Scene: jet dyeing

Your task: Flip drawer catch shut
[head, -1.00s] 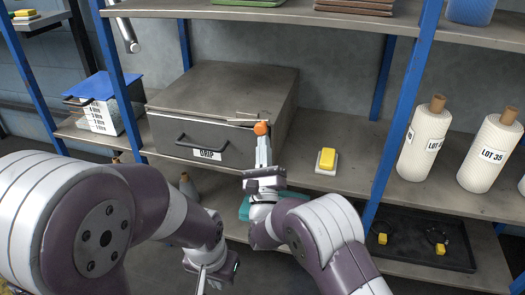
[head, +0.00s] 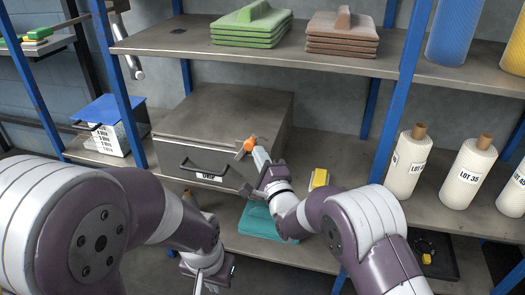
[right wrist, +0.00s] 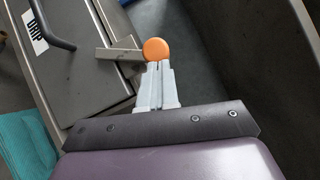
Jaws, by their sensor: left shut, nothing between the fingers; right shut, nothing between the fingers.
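The drawer (head: 190,165) is a grey metal box front with a dark handle and a "DRIP" label, and it looks closed. Its catch is a short grey bar (right wrist: 118,54) with a round orange knob (right wrist: 156,49) at the drawer front's right end. The knob also shows in the head view (head: 250,144). My right gripper (right wrist: 158,66) is shut and empty, its fingertips right at the knob; whether they touch it I cannot tell. The exact seating of the bar is partly hidden. My left gripper (head: 199,286) is shut and hangs low, away from the drawer.
A yellow-and-white block (head: 319,179) lies right of the drawer on the shelf (head: 345,150). White rolls (head: 466,172) stand further right. A blue-lidded basket (head: 105,125) is at left. Teal cloth (head: 265,222) lies on the lower shelf. Green and brown stacks sit above.

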